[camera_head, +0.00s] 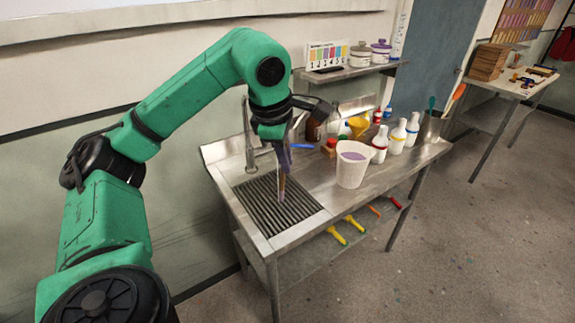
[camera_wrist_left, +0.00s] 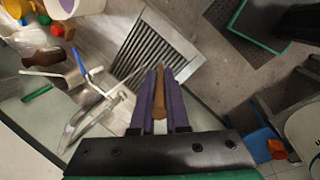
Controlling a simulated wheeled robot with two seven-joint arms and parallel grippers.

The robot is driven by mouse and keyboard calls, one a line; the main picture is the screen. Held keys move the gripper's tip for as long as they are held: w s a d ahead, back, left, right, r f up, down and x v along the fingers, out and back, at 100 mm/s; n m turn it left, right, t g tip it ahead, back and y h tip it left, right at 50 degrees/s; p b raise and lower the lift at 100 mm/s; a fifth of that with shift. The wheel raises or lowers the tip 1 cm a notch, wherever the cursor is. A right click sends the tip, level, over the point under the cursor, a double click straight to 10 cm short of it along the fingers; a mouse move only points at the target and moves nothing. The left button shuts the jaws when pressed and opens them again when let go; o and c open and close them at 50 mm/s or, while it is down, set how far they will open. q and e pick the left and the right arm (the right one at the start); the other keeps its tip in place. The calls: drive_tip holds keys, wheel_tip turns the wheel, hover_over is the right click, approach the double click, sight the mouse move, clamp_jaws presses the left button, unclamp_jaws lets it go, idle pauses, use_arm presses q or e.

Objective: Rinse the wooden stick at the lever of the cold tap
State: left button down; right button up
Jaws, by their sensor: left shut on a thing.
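My left gripper (camera_head: 283,168) is shut on the wooden stick (camera_head: 282,188), which points down above the slatted drain grate (camera_head: 262,212) of the steel sink bench. In the left wrist view the brown stick (camera_wrist_left: 159,98) lies between the purple fingers of the gripper (camera_wrist_left: 160,78), with the grate (camera_wrist_left: 158,50) beyond. A blue lever (camera_head: 302,146) shows just right of the gripper; it also shows in the wrist view (camera_wrist_left: 80,62), left of the fingers. A grey tap spout (camera_head: 249,150) stands left of the gripper. No water stream can be made out. My right gripper is out of view.
A white bucket with purple contents (camera_head: 352,165) stands right of the grate. A shelf (camera_head: 345,73) hangs above. The bench's front right is clear.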

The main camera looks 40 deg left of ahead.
use_arm(q)
drive_tip(key=w+a+p, duration=0.4)
drive_tip(key=w+a, duration=0.3)
drive_tip(key=shift+a, duration=0.4)
drive_tip(key=shift+w+d+p, duration=0.4)
drive_tip(key=shift+p, duration=0.2)
drive_tip(key=shift+s+a, duration=0.1)
